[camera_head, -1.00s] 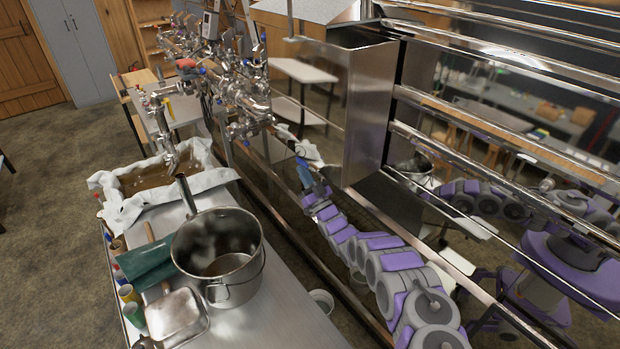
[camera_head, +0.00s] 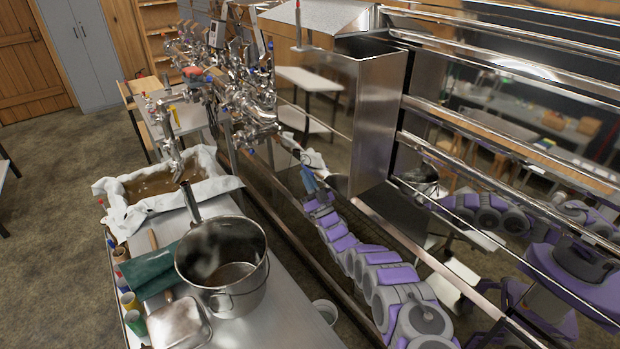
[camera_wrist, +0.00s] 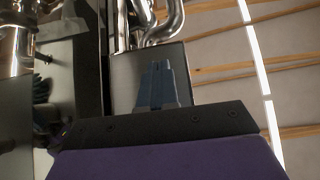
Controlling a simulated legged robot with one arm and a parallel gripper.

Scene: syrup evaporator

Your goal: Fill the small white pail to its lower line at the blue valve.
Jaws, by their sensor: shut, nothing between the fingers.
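My gripper (camera_head: 309,180) is at the end of my purple and grey arm, beside the metal pan side, right of the steel bench. Its blue fingers also show in the wrist view (camera_wrist: 160,84), close together with nothing seen between them. A small pale pail (camera_head: 326,311) is low by the bench's right edge, partly hidden; I cannot make out any lines on it. My gripper is well apart from it. Small blue parts show among the metal valves and pipes (camera_head: 250,112) at the back; I cannot tell which is the blue valve.
A big steel pot (camera_head: 222,285) and a square steel pan (camera_head: 179,324) stand on the bench (camera_head: 290,325). Behind them is a cloth-lined tray (camera_head: 225,184) of brown liquid. Shiny rails and a steel box (camera_head: 379,115) bound the right side. Open floor lies left.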

